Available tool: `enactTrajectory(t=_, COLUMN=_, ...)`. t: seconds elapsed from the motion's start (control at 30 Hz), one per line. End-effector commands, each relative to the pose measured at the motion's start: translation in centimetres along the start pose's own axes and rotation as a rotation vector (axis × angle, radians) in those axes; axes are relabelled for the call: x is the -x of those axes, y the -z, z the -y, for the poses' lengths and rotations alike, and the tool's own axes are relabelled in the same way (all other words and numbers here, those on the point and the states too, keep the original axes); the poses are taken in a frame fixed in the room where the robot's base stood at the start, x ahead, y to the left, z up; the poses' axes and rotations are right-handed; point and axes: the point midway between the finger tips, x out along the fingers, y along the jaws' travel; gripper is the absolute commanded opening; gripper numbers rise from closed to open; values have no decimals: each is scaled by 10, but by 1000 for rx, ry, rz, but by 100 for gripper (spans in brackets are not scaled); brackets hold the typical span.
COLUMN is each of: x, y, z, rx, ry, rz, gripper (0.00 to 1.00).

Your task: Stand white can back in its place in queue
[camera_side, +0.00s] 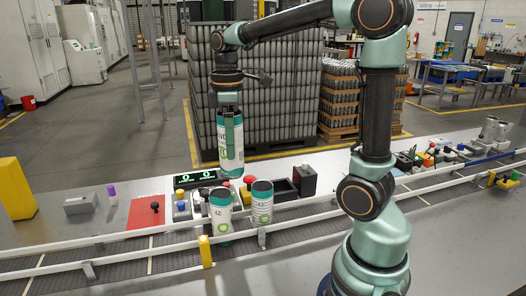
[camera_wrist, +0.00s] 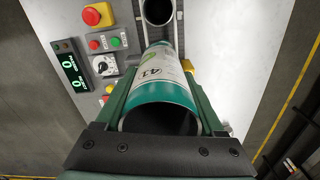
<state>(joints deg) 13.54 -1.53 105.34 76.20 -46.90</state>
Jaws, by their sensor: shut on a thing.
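The white can (camera_side: 230,146) has teal bands and hangs upright in my gripper (camera_side: 229,108), above and behind the conveyor. In the wrist view the same can (camera_wrist: 163,84) shows the number 41, and its open teal rim is between my jaws. My gripper is shut on it. Two similar white cans stand on the conveyor between the rails: one marked 42 (camera_side: 220,213) at left and another (camera_side: 262,205) just right of it. A dark round can opening (camera_wrist: 158,11) shows at the top of the wrist view, beyond the held can.
The conveyor (camera_side: 130,269) runs across the front between white rails (camera_side: 110,237). A control panel with a green display (camera_side: 196,179) and a red emergency button (camera_side: 249,180) stands behind the cans. A black box (camera_side: 304,181) is at right. The belt's left stretch is clear.

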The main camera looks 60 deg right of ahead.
Motion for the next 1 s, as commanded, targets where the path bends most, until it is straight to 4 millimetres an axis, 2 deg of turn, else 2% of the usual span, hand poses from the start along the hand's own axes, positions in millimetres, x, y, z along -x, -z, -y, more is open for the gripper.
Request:
enactTrajectory(t=0.1, x=-5, y=-11, z=-4, rx=103, ry=-1, rz=0, gripper=11)
enactTrajectory(t=0.3, x=-9, y=-18, z=-7, rx=195, ry=0, rz=0, gripper=11)
enactTrajectory(t=0.8, x=-35, y=-18, z=-7, rx=204, ry=0, rz=0, gripper=11)
enactTrajectory(t=1.0, x=-36, y=-18, z=-7, rx=204, ry=0, rz=0, gripper=11)
